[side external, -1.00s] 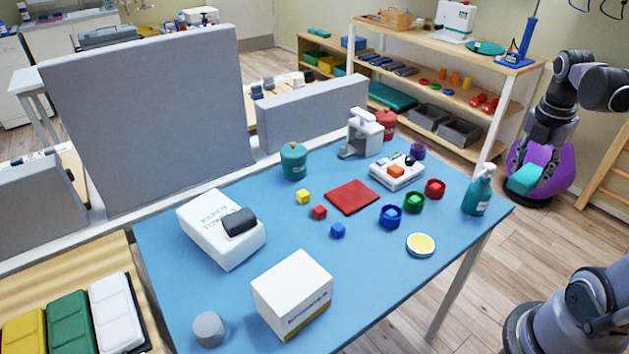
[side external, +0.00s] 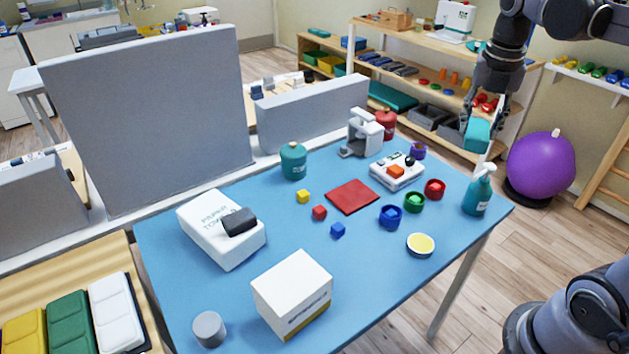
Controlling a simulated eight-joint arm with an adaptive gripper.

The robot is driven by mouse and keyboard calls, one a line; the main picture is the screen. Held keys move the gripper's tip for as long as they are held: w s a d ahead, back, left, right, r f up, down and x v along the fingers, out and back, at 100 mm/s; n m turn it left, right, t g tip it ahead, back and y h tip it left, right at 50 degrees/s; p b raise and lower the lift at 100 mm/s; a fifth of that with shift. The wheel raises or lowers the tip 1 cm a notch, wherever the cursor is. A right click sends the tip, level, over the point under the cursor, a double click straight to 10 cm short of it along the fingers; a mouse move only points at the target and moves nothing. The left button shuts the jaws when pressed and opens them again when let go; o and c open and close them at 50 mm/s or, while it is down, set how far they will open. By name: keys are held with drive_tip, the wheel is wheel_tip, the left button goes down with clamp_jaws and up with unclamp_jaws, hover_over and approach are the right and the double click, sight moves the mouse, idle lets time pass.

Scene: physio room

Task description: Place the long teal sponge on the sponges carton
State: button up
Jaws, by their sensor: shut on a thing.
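My gripper (side external: 480,125) is shut on the long teal sponge (side external: 477,135). It holds the sponge in the air at the far right end of the blue table, above and behind the spray bottle. The fingers hide part of the sponge. A white carton with a tan lower band (side external: 292,293) stands at the table's near edge; it looks like the sponges carton, but its print is too small to read. Its top is bare.
A paper towel box (side external: 212,240) with a dark grey block (side external: 239,222) on it lies at left. A teal spray bottle (side external: 479,192) stands at the right corner. Small cubes, a red mat (side external: 352,197), coloured rings and a grey cylinder (side external: 209,328) occupy the table.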

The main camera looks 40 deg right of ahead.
drive_tip(key=w+a+n, duration=0.4)
drive_tip(key=a, duration=0.5)
drive_tip(key=n+t+y, duration=0.1)
drive_tip(key=n, duration=0.7)
hover_over(290, 278)
drive_tip(key=f, duration=1.2)
drive_tip(key=shift+s+f, duration=0.15)
drive_tip(key=shift+s, duration=0.25)
drive_tip(key=shift+f, duration=2)
drive_tip(key=o, duration=0.9)
drive_tip(key=shift+f, duration=0.1)
drive_tip(key=shift+o, duration=0.2)
